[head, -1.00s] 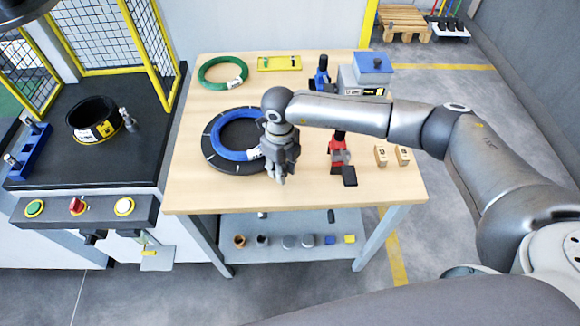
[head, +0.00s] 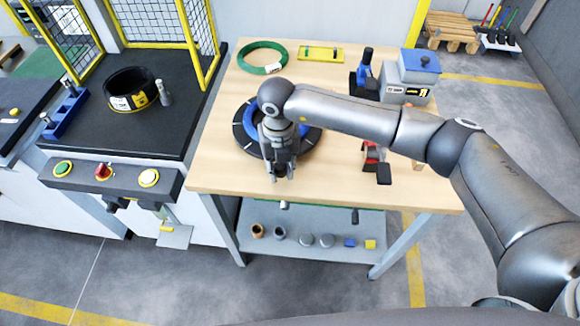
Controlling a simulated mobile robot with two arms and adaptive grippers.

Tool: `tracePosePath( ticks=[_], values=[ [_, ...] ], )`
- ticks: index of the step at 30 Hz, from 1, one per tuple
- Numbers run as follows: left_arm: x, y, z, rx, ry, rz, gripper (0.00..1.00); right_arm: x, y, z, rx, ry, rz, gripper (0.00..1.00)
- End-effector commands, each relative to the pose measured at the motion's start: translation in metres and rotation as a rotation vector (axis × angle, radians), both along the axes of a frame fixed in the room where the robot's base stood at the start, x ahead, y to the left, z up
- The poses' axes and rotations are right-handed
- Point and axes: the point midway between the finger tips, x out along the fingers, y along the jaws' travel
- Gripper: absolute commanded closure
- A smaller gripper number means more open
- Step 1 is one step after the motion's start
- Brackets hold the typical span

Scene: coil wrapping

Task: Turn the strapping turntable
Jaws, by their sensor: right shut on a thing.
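The strapping turntable (head: 241,138) is a black disc with white marks, lying on the wooden table. A blue coil (head: 256,108) lies on top of it. My right gripper (head: 281,175) points down at the near edge of the turntable and covers part of the disc and coil. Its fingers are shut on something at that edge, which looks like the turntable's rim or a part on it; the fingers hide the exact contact. My left gripper is out of view.
A green coil (head: 263,57), a yellow tool (head: 321,53), a blue device (head: 364,72) and a grey box with a blue top (head: 409,76) stand at the table's back. A red tool (head: 374,156) sits right of the turntable, partly behind my arm. A black machine bed (head: 150,128) is left.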

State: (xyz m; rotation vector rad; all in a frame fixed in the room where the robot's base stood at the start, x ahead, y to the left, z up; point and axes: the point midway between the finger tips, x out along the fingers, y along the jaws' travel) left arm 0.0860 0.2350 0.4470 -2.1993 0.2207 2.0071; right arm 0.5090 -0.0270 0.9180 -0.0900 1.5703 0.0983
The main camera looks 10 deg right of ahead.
Motion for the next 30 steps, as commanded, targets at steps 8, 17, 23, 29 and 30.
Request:
tracePosePath(
  ticks=[8,17,23,29,30],
  values=[
    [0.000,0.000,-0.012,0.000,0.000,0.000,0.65,0.003,0.018,0.000,0.002,-0.004,-0.105,1.00],
    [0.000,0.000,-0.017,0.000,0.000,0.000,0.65,0.005,0.027,0.001,0.000,-0.005,-0.165,1.00],
    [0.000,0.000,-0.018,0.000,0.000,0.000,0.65,0.006,0.028,0.002,-0.001,-0.005,-0.178,1.00],
    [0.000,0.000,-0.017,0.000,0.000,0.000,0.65,0.006,0.029,0.002,0.000,-0.006,-0.179,1.00],
    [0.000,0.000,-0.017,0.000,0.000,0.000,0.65,0.006,0.028,0.002,0.000,-0.006,-0.179,1.00]
  ],
)
